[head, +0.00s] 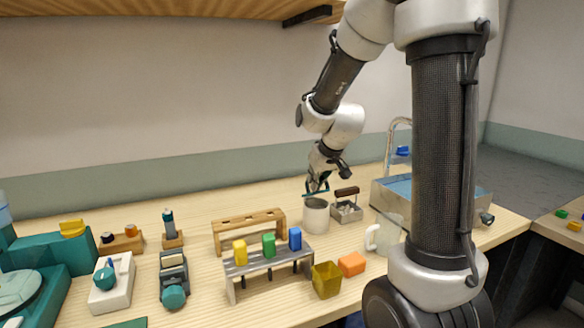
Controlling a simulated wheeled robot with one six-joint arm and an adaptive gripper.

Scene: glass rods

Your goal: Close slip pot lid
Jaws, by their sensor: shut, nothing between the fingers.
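The slip pot (316,217) is a pale grey-white cylinder standing upright on the wooden bench, right of the middle. A dark teal lid (322,194) shows at its top, close to my gripper; whether it lies flat or stands tilted cannot be told at this size. My gripper (314,188) is right above the pot, pointing down, with its fingers shut and nothing between them. The fingertips are small and partly merge with the lid and rim, so contact cannot be told.
Right of the pot is a small metal box with a brown handle (347,191). A wooden rack (249,221) and a grey stand (268,264) with coloured blocks are to the left. A white mug (384,237), yellow cup (326,280) and orange block (352,264) stand in front. A sink (400,190) lies right.

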